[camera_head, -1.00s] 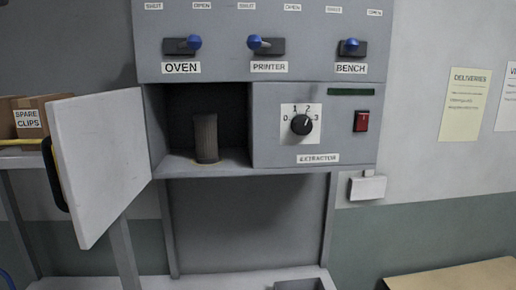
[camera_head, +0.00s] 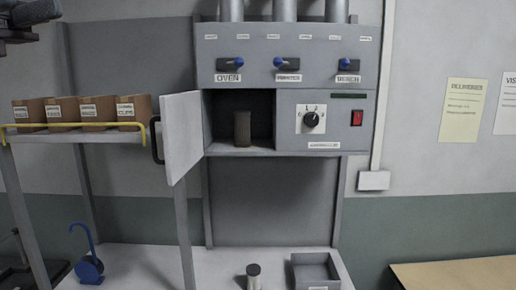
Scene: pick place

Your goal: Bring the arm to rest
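A dark grey part at the top left corner (camera_head: 32,13) looks like my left arm's end with its gripper. It is cut off by the picture edge, and I cannot make out whether its fingers are open or shut. It is high above the shelf of boxes and apart from everything. My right gripper is not in view. The grey cabinet (camera_head: 222,60) has its door (camera_head: 181,135) swung open to the left. A dark cylinder (camera_head: 242,129) stands upright inside the open compartment.
A shelf with a yellow rail (camera_head: 75,125) holds several brown boxes at left. On the lower bench stand a blue hooked object (camera_head: 89,268), a small cylinder (camera_head: 254,277) and a grey tray (camera_head: 294,274). A wooden table top (camera_head: 455,274) is at lower right.

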